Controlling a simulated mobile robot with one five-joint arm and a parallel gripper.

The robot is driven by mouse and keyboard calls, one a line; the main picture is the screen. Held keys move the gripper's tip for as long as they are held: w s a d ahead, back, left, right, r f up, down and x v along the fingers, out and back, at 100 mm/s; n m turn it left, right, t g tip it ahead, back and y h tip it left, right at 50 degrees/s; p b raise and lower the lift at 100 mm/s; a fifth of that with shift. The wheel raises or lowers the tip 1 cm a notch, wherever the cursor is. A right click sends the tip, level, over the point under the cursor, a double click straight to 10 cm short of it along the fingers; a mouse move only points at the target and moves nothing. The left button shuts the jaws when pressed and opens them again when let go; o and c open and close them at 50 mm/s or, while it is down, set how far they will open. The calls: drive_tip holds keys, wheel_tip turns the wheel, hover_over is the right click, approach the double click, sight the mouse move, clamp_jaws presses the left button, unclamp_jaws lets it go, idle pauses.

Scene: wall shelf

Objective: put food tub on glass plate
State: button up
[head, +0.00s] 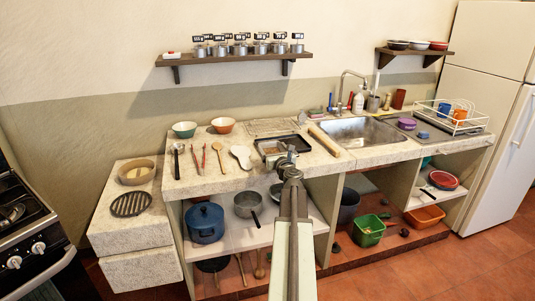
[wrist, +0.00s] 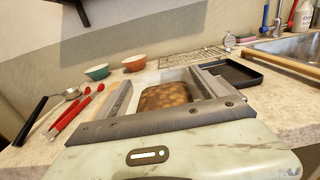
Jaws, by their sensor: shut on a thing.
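The food tub (wrist: 166,97), a clear box with brown, round-looking food inside, is between the two fingers of my gripper (wrist: 164,88) in the wrist view. My gripper is shut on its sides. In the head view the tub (head: 270,148) shows just above the counter's front part, partly behind my gripper (head: 286,160). I cannot tell whether its bottom touches the counter. I cannot make out a glass plate in either view.
A black tray (wrist: 232,75) lies right beside the tub. A wire rack (head: 272,126) and two bowls (head: 184,129) (head: 222,125) are behind. Utensils (head: 218,157) lie left and a rolling pin (head: 325,141) right. A shelf (head: 233,58) hangs above.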

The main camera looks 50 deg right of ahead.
sight(271, 150)
drive_tip(key=shift+w+d, duration=0.25)
drive_tip(key=shift+d, duration=0.25)
drive_tip(key=shift+w+d, duration=0.25)
drive_tip(key=shift+d, duration=0.2)
drive_tip(key=shift+w+d+f, duration=0.15)
drive_tip(key=shift+w+d, duration=0.2)
drive_tip(key=shift+d, duration=0.3)
wheel_tip(271, 150, down, 4)
drive_tip(key=b, duration=0.4)
drive_tip(key=shift+s+r, duration=0.15)
drive_tip(key=shift+r, duration=0.05)
drive_tip(key=shift+w+a+r, duration=0.1)
drive_tip(key=shift+w+a, duration=0.1)
drive_tip(key=shift+w, duration=0.1)
drive_tip(key=shift+s+f, duration=0.1)
drive_tip(key=shift+f, duration=0.15)
drive_tip(key=o, duration=1.6)
drive_tip(key=shift+r, duration=0.1)
drive_tip(key=shift+r, duration=0.1)
